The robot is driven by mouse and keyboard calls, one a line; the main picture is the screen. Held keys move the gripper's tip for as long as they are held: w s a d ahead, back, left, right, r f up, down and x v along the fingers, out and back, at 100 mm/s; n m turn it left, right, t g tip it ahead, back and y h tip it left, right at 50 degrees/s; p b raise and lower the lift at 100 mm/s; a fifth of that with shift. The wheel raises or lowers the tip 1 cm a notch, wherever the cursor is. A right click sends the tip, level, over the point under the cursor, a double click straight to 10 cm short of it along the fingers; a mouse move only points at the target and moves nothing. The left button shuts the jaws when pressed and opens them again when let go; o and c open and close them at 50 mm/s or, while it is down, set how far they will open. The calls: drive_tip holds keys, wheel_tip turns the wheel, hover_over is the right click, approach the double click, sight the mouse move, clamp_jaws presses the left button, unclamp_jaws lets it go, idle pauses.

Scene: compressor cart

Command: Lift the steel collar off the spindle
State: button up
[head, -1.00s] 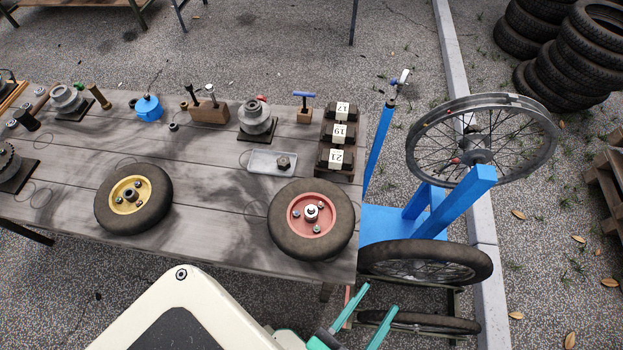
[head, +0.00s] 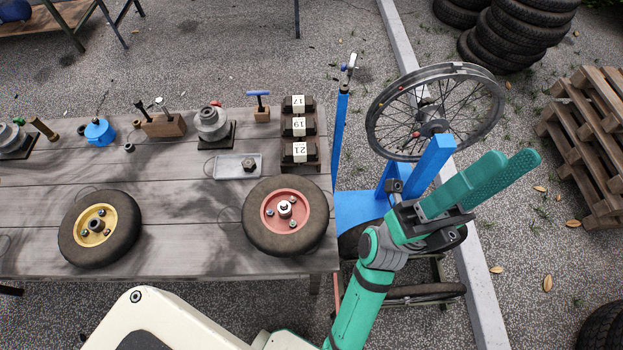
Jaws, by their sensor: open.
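A bright steel collar (head: 284,208) sits around the spindle at the centre of the red-hubbed wheel (head: 307,238), which lies flat at the table's right front. The spindle's dark tip shows in the collar's middle. The yellow-hubbed wheel (head: 122,243) lies to the left with a darker centre fitting. My gripper (head: 518,160) is open and empty. It is well to the right of the collar, beyond the table edge, its teal fingers pointing up and right in front of the blue stand. One finger partly overlaps the other.
A blue stand (head: 433,168) holding a spoked wheel (head: 487,125) is right of the table. The table (head: 180,195) is bare between the two wheels.

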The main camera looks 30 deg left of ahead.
drive_tip(key=s+d+r+m+g+h, duration=0.1)
drive_tip(key=d+r+m+g+h, duration=0.15)
drive_tip(key=m+g, duration=0.9)
drive_tip(key=s+d+r+m+g+h, duration=0.1)
drive_tip(key=d+m+g+h, duration=0.15)
drive_tip(key=m+g, duration=0.9)
drive_tip(key=m+t+y, duration=0.1)
drive_tip(key=m+y, duration=0.2)
drive_tip(key=y, duration=2.5)
approach(285, 205)
drive_tip(key=f, duration=0.9)
drive_tip(key=shift+s+d+f, duration=0.1)
drive_tip(key=shift+d+f, duration=0.1)
drive_tip(key=shift+f, duration=0.1)
